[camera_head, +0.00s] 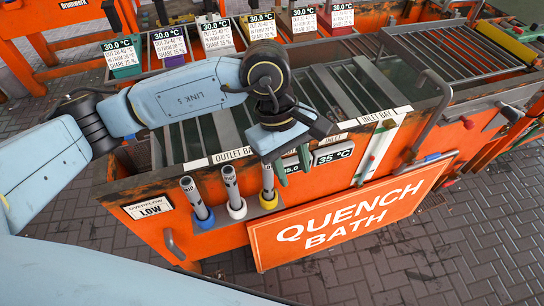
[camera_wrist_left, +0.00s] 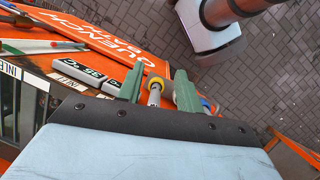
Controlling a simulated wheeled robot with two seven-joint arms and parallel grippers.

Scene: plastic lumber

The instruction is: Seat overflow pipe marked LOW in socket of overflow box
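Three grey pipes stand in a rack on the orange front of the bath: one with a blue collar (camera_head: 194,198), one with a white collar (camera_head: 232,188) and one with a yellow collar (camera_head: 267,183). Their dark markings are too small to read surely. A plate reading OVERFLOW LOW (camera_head: 148,207) is left of them. A dark opening (camera_head: 134,157) at the bath's left end may be the overflow box; its socket is not visible. My left gripper (camera_head: 292,165) is open above the yellow-collared pipe, which shows between its green fingers in the left wrist view (camera_wrist_left: 155,92). My right gripper is out of view.
The bath's rim (camera_head: 240,152) carries OUTLET and INLET labels. Display boxes (camera_head: 332,154) and the QUENCH BATH sign (camera_head: 340,222) are near the gripper. A curved grey pipe (camera_head: 435,105) rises at the right. Brick floor is clear in front.

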